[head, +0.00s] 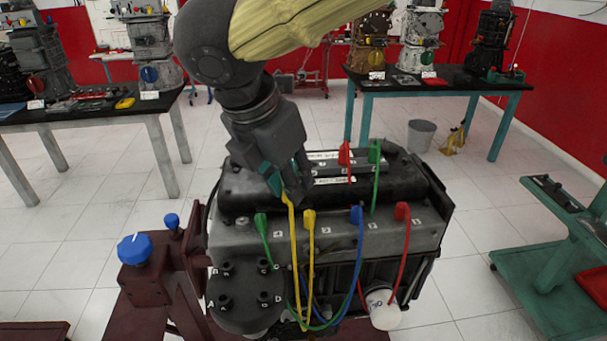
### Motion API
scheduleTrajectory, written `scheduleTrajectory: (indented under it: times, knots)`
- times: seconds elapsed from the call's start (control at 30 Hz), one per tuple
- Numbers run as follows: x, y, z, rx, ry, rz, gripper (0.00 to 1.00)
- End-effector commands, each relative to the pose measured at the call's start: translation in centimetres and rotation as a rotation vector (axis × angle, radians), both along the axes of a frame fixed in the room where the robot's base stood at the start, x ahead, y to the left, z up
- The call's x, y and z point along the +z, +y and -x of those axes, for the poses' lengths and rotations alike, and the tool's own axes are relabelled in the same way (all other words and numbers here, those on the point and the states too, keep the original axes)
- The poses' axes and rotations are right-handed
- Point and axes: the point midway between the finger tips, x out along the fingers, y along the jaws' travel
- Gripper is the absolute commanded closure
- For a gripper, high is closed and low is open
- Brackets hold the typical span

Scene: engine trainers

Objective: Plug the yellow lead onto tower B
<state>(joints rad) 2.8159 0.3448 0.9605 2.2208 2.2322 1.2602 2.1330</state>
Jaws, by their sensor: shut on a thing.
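My gripper (287,192) is above the left front of the engine, shut on one end of the yellow lead (294,245). The gripped end is mostly hidden by the fingers. The lead hangs in a loop down the engine's front and rises to its other yellow boot (309,217), on the engine's front ledge. Tower B (227,267) is a dark post at the back left of the grey cap at the engine's lower left. It looks bare, below and left of my gripper. Towers C (264,265), A (225,301) and D (264,299) stand beside it and also look bare.
A green boot (262,224) stands between my gripper and the cap. A blue boot (357,214) and red boots (402,211) (344,153) are to the right. Leads hang together just right of the cap. A blue knob (134,249) on the stand is left of it.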

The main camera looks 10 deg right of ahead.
Motion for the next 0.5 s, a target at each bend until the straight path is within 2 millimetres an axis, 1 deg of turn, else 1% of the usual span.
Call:
scheduleTrajectory:
  times: [0.5]
  knots:
    - [0.0, 3.9, 0.5, 0.001, 0.000, 0.002, 0.97]
